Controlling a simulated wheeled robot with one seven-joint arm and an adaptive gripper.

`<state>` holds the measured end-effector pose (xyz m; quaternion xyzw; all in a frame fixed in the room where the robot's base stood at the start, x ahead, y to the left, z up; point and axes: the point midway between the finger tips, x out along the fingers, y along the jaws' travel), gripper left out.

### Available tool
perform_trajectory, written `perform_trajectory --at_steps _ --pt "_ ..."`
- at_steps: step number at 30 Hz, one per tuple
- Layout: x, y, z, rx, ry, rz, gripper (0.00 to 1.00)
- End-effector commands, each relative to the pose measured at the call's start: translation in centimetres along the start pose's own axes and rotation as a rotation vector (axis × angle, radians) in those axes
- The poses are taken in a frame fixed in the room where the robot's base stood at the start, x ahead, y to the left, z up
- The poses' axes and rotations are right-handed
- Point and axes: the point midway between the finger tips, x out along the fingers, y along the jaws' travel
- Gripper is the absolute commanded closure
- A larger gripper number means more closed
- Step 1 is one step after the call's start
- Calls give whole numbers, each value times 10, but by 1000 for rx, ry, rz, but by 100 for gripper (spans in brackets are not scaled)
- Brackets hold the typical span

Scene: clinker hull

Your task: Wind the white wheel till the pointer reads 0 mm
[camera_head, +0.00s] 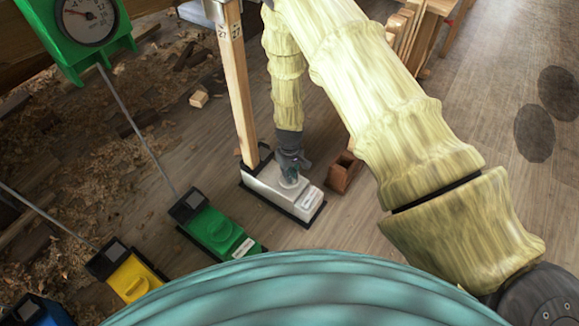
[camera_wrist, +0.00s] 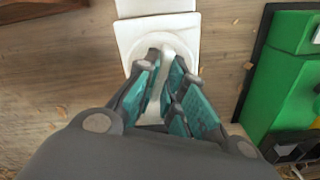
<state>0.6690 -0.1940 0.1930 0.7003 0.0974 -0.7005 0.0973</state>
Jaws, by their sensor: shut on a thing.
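The white wheel (camera_head: 290,182) sits on a white box (camera_head: 306,204) on the floor, at the foot of a wooden post (camera_head: 236,90). My gripper (camera_head: 289,172) points down onto it. In the wrist view my gripper (camera_wrist: 165,85) has its teal-padded fingers shut on the raised white bar of the wheel (camera_wrist: 148,47). The fingers hide part of the bar. I cannot make out the white wheel's own pointer or scale; the top of the post is cut off by the picture edge.
A green box (camera_head: 220,232) and a yellow box (camera_head: 133,279) stand to the left, each with a thin rod. A green-framed dial (camera_head: 88,18) is at top left. A small wooden box (camera_head: 342,174) stands close right of the white box.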

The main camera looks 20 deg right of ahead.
Motion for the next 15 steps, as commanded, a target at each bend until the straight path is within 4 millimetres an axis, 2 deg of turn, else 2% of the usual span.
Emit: perform_trajectory --at_steps 1,15 --pt "-6 -1 0 43 0 -1 100" --pt "-3 -1 -1 400 2 -1 100"
